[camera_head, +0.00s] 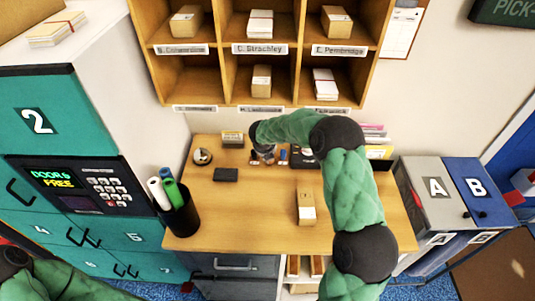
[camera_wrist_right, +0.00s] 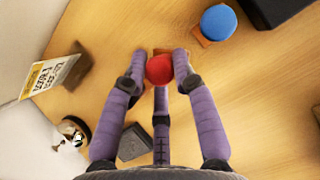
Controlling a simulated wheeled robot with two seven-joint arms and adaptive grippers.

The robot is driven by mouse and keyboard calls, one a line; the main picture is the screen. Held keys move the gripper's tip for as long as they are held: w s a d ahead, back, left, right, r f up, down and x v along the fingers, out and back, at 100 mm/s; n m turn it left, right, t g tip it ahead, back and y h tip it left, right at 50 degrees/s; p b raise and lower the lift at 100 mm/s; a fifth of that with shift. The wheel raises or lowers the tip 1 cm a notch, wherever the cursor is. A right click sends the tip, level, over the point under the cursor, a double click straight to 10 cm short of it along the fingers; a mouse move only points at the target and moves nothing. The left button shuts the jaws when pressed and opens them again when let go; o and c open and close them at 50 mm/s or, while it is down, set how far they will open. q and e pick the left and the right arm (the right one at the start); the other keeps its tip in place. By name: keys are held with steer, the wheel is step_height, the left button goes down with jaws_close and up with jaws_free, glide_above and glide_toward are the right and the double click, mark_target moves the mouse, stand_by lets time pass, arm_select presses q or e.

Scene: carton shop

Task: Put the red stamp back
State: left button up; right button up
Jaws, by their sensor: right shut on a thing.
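In the right wrist view the red stamp (camera_wrist_right: 159,69) shows its round red knob, with a bit of brown base behind it. My right gripper (camera_wrist_right: 160,62) is shut on it, purple fingers around the knob. I cannot tell whether its base touches the desk. In the head view my right gripper (camera_head: 265,152) is over the back of the desk, and the red stamp is not clearly seen there. A blue stamp (camera_wrist_right: 218,22) stands apart to the right; it also shows in the head view (camera_head: 283,157). My left gripper is out of view.
A dark pad (camera_head: 226,174), a bell (camera_head: 202,157) and a small sign (camera_head: 232,138) are on the left of the wooden desk (camera_head: 245,215). A pen cup (camera_head: 180,213) stands front left. A small carton (camera_head: 306,207) lies front right. Pigeonholes (camera_head: 213,76) hang above.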

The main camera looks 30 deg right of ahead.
steer(key=shift+f, duration=0.25)
steer(key=shift+f, duration=0.2)
steer(key=o, duration=0.9)
steer(key=shift+r, duration=0.1)
steer(key=shift+r, duration=0.15)
steer(key=p+v, duration=0.2)
steer(key=v, duration=1)
